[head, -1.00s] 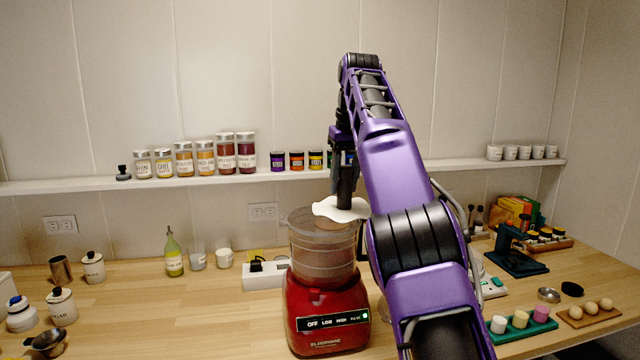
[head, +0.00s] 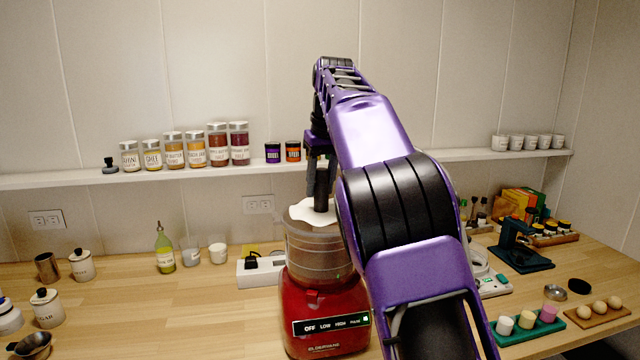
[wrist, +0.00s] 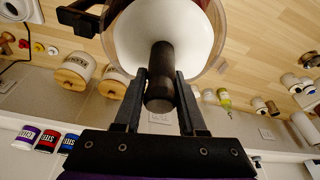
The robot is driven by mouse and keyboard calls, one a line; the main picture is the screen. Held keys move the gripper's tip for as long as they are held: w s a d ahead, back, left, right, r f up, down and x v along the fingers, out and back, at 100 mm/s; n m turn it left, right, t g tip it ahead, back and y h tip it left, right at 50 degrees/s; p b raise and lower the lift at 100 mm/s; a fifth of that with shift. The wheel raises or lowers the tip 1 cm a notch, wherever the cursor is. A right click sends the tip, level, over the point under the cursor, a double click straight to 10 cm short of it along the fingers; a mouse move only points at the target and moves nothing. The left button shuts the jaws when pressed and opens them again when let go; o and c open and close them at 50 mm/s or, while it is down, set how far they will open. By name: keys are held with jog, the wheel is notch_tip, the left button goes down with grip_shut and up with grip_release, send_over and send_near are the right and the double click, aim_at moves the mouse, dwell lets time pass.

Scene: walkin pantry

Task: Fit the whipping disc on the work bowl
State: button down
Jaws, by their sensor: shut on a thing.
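The work bowl (head: 318,256) is a clear container on a red food processor base (head: 322,310) on the counter. The white whipping disc (head: 304,211) shows at the bowl's top in the head view. In the wrist view the disc (wrist: 193,38) lies inside the round outline of the bowl's rim, with a dark stem (wrist: 160,75) rising from it. My gripper (wrist: 160,98) is shut on that stem, one finger on each side. In the head view my gripper (head: 320,198) is upright over the bowl. My arm hides the bowl's right side. I cannot tell whether the disc is seated.
A white power strip (head: 260,268) stands just left of the base. A green bottle (head: 165,250) and cups are farther left. A shelf (head: 70,180) with jars runs along the wall behind. A green tray (head: 528,328) sits at the right.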

aim_at(321, 208)
jog(key=shift+f+b, duration=1.8)
jog(key=shift+f, duration=1.05)
jog(key=shift+p, duration=0.9)
jog(key=shift+f+b, duration=2.25)
jog(key=shift+f, duration=1.4)
jog(key=shift+c, duration=2.2)
grip_release()
jog(key=shift+o, duration=0.2)
jog(key=p+v, duration=0.4)
jog(key=v, duration=1.3)
jog(key=shift+a+r+p, duration=0.15)
jog(key=shift+r+p, duration=0.05)
jog(key=shift+p, duration=0.1)
